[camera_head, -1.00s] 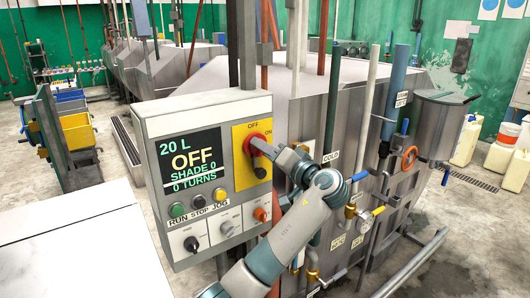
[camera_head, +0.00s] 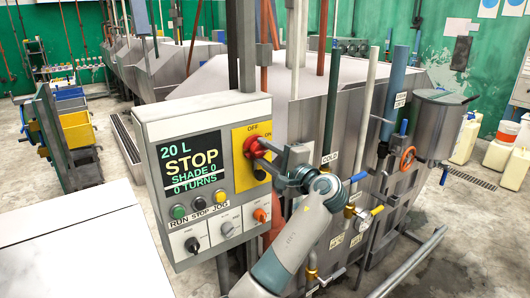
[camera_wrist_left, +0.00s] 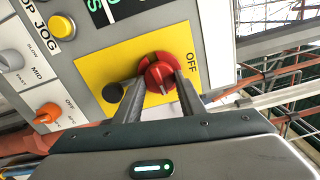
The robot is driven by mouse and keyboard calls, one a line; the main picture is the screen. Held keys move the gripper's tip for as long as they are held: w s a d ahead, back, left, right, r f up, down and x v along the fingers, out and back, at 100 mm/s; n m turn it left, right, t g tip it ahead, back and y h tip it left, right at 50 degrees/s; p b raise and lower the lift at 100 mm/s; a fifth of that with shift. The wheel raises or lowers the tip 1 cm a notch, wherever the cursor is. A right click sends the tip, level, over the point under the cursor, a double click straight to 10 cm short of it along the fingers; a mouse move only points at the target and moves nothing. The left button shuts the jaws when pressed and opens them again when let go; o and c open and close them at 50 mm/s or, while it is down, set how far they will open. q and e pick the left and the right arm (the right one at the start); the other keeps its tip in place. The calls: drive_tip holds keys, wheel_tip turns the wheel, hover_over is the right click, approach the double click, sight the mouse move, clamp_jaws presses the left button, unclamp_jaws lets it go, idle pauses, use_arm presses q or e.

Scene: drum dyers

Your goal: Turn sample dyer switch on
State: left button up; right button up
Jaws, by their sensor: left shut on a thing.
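The red rotary switch (camera_head: 251,142) sits on a yellow plate (camera_head: 243,177) marked OFF and ON, on the grey control box. My left gripper (camera_head: 263,148) is shut on the red switch from the right side. In the left wrist view, the two fingers (camera_wrist_left: 155,88) lie on either side of the red switch (camera_wrist_left: 158,70), and the yellow plate surrounds it. The display (camera_head: 190,163) reads 20 L, STOP, SHADE 0, 0 TURNS. The right gripper is not in view.
Below the display are green, black and yellow buttons (camera_head: 199,203), with several knobs (camera_head: 228,229) underneath. A large steel vat (camera_head: 350,100) with pipes and valves stands behind and right of the box. A white surface (camera_head: 80,255) fills the lower left.

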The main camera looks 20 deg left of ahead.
use_arm(q)
drive_tip(key=shift+m, duration=0.6)
drive_tip(key=shift+f, duration=0.1)
drive_tip(key=o, duration=1)
drive_tip(key=shift+o, duration=0.2)
drive_tip(key=shift+d, duration=0.15)
